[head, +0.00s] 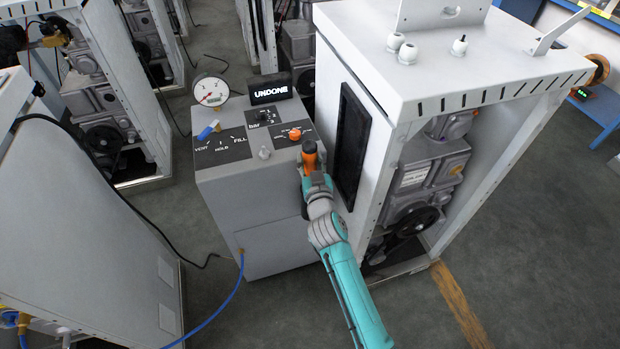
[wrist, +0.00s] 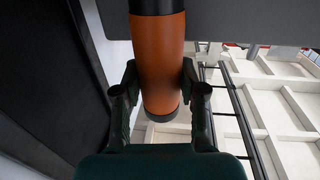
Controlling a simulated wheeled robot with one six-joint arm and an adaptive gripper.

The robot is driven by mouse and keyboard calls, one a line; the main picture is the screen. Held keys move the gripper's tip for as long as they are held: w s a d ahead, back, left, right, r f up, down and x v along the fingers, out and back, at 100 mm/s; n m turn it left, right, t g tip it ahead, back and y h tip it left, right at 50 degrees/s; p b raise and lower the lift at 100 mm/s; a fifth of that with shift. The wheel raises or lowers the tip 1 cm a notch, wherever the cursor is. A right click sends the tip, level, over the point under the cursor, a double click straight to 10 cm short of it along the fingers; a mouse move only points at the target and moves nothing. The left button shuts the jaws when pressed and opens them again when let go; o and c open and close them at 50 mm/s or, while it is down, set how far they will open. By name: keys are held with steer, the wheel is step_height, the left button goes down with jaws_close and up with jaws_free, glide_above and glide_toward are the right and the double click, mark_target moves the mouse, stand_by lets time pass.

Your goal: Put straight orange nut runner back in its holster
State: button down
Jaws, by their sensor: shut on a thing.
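The straight orange nut runner (head: 309,148) is held at my gripper (head: 311,168), between the grey console and the white dispenser frame. In the wrist view the nut runner (wrist: 160,60) is an orange cylinder with a black upper section and a dark end cap. My gripper (wrist: 159,90) has one dark finger on each side of it and is shut on it. The nut runner's far end runs out of the wrist view at the top. I cannot make out a holster in either view.
The grey console (head: 225,185) carries a gauge (head: 210,91), an UNDONE display (head: 270,92), a blue-handled valve (head: 207,131) and an orange knob (head: 295,134). The white dispenser frame (head: 440,55) stands close on the right, with a black side panel (head: 351,132). A blue hose (head: 225,303) crosses the floor.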

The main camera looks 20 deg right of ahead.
steer(key=shift+f, duration=3.7)
steer(key=c, duration=0.7)
jaws_free()
steer(key=shift+f, duration=0.1)
steer(key=shift+o, duration=0.2)
steer(key=shift+s, duration=0.1)
steer(key=s+a, duration=0.1)
steer(key=s, duration=1)
steer(key=shift+s+a, duration=0.3)
steer(key=shift+s, duration=0.1)
